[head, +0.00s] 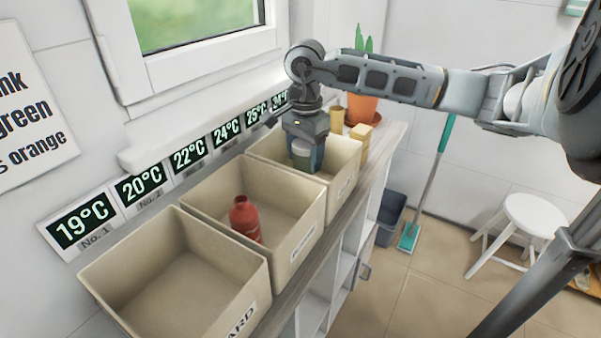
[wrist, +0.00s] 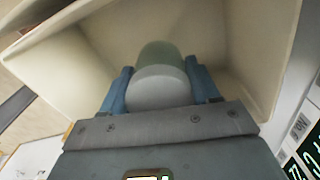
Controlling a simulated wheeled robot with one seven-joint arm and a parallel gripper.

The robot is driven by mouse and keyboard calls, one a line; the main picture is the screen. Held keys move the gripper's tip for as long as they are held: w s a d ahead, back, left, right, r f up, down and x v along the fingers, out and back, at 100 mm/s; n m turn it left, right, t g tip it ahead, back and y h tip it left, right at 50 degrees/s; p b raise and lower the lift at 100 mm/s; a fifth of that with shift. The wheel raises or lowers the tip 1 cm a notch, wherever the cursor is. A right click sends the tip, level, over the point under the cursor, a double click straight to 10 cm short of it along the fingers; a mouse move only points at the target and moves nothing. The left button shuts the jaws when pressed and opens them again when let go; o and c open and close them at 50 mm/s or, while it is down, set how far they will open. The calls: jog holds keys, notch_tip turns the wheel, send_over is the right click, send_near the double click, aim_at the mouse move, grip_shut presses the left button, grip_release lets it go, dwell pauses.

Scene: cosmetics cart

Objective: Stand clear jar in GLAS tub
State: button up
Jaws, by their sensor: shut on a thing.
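The clear jar, greenish with a pale lid, is between my gripper's fingers in the wrist view (wrist: 160,85); its pale lower part also shows in the head view (head: 303,158). My gripper (head: 305,145) is shut on the jar and points down inside the farthest of three beige tubs (head: 342,182). The tub's walls surround the jar in the wrist view (wrist: 245,45). The label on this tub's front is too small to read, so I cannot tell if it is the GLAS tub. Whether the jar touches the tub floor is not clear.
A red bottle (head: 244,218) stands in the middle tub (head: 285,262). The nearest tub (head: 180,275), its label ending in "ARD", looks empty. Temperature signs (head: 140,188) line the wall behind. A potted plant (head: 362,107) and small yellowish blocks (head: 359,140) stand beyond the far tub.

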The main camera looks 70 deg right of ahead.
aim_at(305, 143)
notch_tip(305, 143, down, 5)
jog(key=shift+f+p, duration=0.1)
jog(key=shift+p, duration=0.3)
jog(key=shift+f+b, duration=0.25)
jog(key=shift+b, duration=0.1)
jog(key=o, duration=1.2)
jog(key=shift+r, duration=0.1)
notch_tip(305, 143, up, 12)
jog(key=shift+r+b, duration=0.15)
jog(key=shift+b, duration=0.75)
